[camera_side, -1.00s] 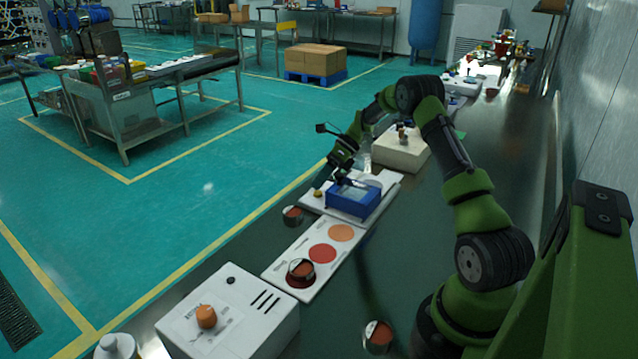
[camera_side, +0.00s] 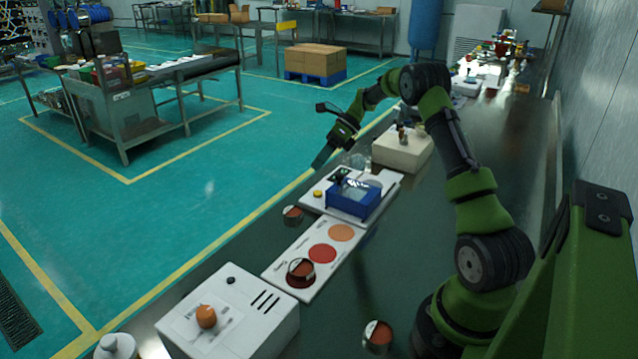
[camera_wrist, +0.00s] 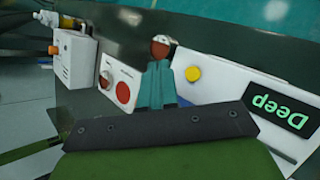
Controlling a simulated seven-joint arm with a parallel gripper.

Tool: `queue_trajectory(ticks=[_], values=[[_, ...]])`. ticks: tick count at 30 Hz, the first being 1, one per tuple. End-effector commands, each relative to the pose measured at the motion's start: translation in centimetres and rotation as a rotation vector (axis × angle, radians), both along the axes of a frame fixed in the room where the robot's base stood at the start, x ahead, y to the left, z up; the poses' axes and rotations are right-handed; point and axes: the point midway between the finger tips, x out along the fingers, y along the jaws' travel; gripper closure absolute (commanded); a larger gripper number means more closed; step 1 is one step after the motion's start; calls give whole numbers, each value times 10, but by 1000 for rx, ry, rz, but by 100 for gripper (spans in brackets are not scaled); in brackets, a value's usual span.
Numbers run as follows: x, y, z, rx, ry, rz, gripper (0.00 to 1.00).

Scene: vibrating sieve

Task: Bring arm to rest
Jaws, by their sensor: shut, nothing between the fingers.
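My gripper (camera_side: 321,161) is shut and empty. It hangs in the air at the left of the bench, pointing down and left, apart from the blue sieve box (camera_side: 353,198). The sieve sits on a white base plate (camera_side: 388,190) with a yellow button (camera_side: 318,194). In the wrist view my closed fingers (camera_wrist: 159,84) show in the middle, with the yellow button (camera_wrist: 193,73) and a green lit "Deep" display (camera_wrist: 281,112) to their right. The sieve box itself is not clear in that view.
A white board with coloured circles (camera_side: 307,252) lies in front of the sieve, one small dish (camera_side: 301,270) on it. Other dishes stand beside it (camera_side: 292,215) and near my arm's base (camera_side: 378,336). A white box (camera_side: 405,152) stands behind the sieve.

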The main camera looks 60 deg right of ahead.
Motion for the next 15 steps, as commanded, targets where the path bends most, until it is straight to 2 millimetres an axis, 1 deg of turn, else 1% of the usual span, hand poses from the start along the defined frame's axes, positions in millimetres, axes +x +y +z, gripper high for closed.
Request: queue_trajectory(ticks=[11,14,15], values=[[0,0,0,0,-1,1,100],[0,6,7,-22,-17,26,100],[1,12,13,-44,-36,54,100]])
